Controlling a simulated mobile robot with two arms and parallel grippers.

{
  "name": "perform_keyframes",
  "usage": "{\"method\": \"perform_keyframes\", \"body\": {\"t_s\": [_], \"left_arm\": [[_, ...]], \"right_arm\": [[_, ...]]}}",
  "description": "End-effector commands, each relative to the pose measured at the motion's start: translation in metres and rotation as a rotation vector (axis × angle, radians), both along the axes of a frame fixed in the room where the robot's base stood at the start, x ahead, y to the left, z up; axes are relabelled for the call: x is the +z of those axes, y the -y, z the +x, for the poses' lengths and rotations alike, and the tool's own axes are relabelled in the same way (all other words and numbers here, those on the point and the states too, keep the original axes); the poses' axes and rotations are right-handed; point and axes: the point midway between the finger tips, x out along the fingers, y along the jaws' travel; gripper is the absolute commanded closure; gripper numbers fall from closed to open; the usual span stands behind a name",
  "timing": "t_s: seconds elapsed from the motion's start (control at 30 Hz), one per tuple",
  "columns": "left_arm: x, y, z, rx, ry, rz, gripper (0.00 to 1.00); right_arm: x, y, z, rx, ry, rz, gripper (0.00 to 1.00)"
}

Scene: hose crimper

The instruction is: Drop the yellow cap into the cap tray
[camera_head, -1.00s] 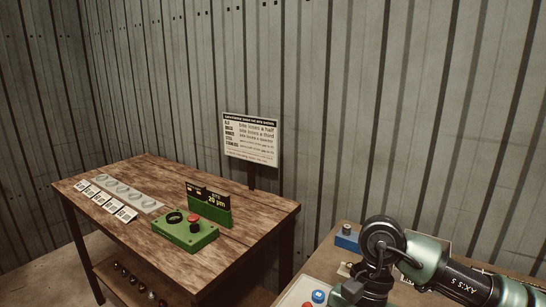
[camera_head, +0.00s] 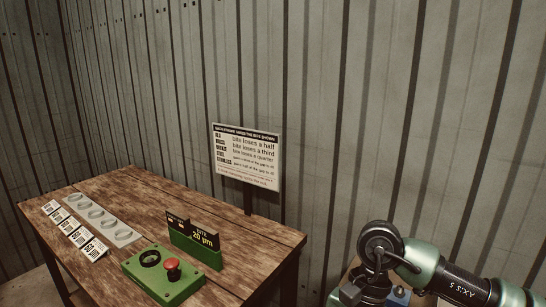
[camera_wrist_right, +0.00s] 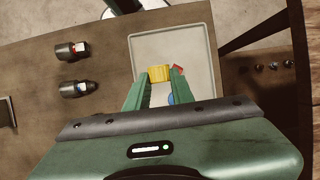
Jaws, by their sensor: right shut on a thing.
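The yellow cap (camera_wrist_right: 160,73) is between the fingertips of my right gripper (camera_wrist_right: 160,78), which is shut on it. The pale square cap tray (camera_wrist_right: 170,42) lies behind and below the cap in the right wrist view, so the cap appears over the tray. The exact height above it is hard to tell. A red cap (camera_wrist_right: 178,69) and a blue cap (camera_wrist_right: 171,99) show in the tray, both partly hidden by the fingers. In the head view my right arm is at the lower right, and its fingers and the tray are out of frame. My left gripper is not in view.
Two dark cylindrical fittings (camera_wrist_right: 76,89) lie on the brown table (camera_wrist_right: 35,75) left of the tray. In the head view, another wooden table (camera_head: 125,195) holds a green box with a red button (camera_head: 172,268), a display (camera_head: 194,241), rings and cards. A sign (camera_head: 246,156) stands behind.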

Motion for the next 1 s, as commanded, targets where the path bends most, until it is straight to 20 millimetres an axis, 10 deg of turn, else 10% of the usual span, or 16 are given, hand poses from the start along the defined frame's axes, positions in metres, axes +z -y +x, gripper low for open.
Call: {"method": "perform_keyframes", "body": {"t_s": [0.63,0.67,0.73,1.0], "left_arm": [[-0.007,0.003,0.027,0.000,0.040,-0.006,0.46],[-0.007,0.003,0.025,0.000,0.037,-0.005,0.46],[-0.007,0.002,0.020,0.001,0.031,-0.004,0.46],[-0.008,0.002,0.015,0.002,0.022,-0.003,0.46]], "right_arm": [[-0.042,0.000,0.000,-0.001,0.000,0.000,1.00],[-0.042,0.000,0.000,-0.001,0.000,0.000,0.71],[-0.042,0.000,0.000,-0.001,0.000,0.000,0.52],[-0.042,0.000,0.000,-0.001,0.000,0.000,0.51]]}}
